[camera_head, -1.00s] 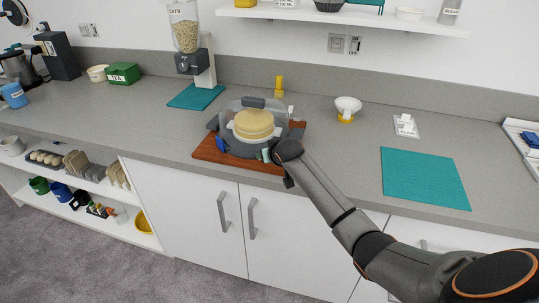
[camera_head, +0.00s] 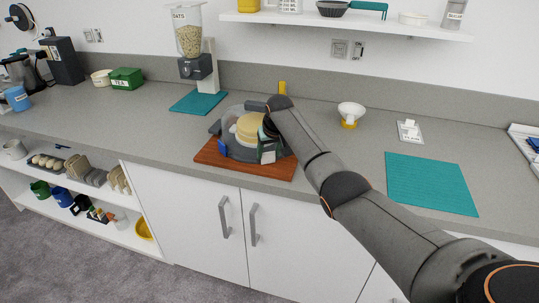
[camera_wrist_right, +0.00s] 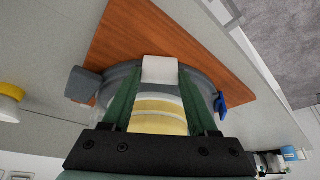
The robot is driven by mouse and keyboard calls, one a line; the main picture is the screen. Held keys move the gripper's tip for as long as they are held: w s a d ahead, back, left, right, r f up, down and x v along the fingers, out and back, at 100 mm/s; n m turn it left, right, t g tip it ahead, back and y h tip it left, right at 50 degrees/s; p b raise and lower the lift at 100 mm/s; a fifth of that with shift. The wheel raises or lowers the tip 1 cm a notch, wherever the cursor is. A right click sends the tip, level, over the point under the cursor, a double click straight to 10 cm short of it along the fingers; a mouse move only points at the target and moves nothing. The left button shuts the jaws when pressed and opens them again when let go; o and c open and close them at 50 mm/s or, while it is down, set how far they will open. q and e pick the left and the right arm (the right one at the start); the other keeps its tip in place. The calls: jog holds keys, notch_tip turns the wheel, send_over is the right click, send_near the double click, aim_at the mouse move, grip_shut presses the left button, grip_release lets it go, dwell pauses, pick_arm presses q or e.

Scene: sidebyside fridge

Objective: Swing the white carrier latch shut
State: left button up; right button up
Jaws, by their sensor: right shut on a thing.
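The cake carrier (camera_head: 232,147) is round, with a clear dome and a grey rim, and a yellow layered cake (camera_head: 248,128) inside. It sits on a brown wooden board (camera_head: 216,159). My right gripper (camera_wrist_right: 161,68) reaches down at the carrier's front right side, its green fingers on either side of the white latch (camera_wrist_right: 160,71) and shut on it. The latch also shows low beside the dome in the head view (camera_head: 268,157). Whether it lies fully against the rim I cannot tell. A blue latch (camera_wrist_right: 221,104) sits further along the rim. My left gripper is out of view.
A white cup with a yellow base (camera_head: 350,113) and a teal mat (camera_head: 431,184) lie to the right. A cereal dispenser (camera_head: 197,66) and another teal mat (camera_head: 197,102) stand behind left. The counter's front edge runs close to the board.

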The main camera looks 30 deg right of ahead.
jog(key=shift+w+g+b, duration=0.15)
jog(key=shift+g+b, duration=0.15)
jog(key=shift+g, duration=0.1)
dwell(0.3)
jog(key=o, duration=1.4)
jog(key=shift+d+r, duration=0.1)
jog(key=shift+r+p, duration=0.35)
jog(key=shift+r, duration=0.15)
jog(key=v, duration=1.1)
jog(key=shift+s+r, duration=0.1)
jog(key=shift+s, duration=0.15)
